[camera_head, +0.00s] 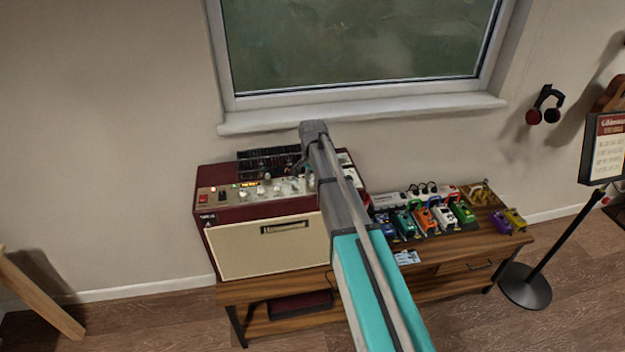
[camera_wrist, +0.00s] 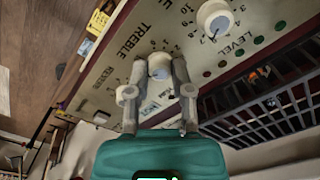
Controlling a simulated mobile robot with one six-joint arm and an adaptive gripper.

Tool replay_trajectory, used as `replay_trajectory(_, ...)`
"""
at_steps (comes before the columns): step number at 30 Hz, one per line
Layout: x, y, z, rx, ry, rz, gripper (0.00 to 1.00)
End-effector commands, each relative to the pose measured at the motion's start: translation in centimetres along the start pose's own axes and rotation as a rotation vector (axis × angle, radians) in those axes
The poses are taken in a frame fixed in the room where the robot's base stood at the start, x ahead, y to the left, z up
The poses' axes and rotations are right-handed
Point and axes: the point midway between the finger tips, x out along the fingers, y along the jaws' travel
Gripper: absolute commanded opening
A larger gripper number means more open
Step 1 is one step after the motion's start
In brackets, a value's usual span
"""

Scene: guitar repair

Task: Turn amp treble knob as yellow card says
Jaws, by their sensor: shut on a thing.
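The amp (camera_head: 265,248) is a burgundy box with a cream front, standing on the left of a wooden bench. In the wrist view its control panel (camera_wrist: 112,72) carries the word TREBLE beside a cream knob (camera_wrist: 160,64). My gripper (camera_wrist: 159,72) is shut on this treble knob, with one finger on each side of it. The knob's pointer mark is not clear. In the head view my arm hides the right part of the panel and most of my gripper.
A second cream knob (camera_wrist: 215,17), by the word LEVEL, is close to my gripper. A dark grille (camera_wrist: 262,108) lies along the panel's edge. Several coloured pedals (camera_head: 425,217) stand on the bench (camera_head: 470,248) to the right. A sign stand (camera_head: 527,287) is at far right.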

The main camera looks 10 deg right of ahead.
Motion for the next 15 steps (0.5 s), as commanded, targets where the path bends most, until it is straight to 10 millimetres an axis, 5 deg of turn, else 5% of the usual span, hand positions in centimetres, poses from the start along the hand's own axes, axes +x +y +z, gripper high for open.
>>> replay_trajectory(12,0.03,0.09,0.17,0.008,-0.004,0.002,0.00)
replay_trajectory(13,0.03,0.09,0.17,0.008,-0.004,0.002,0.34)
replay_trajectory(15,0.03,0.08,0.15,0.008,-0.003,0.002,0.47)
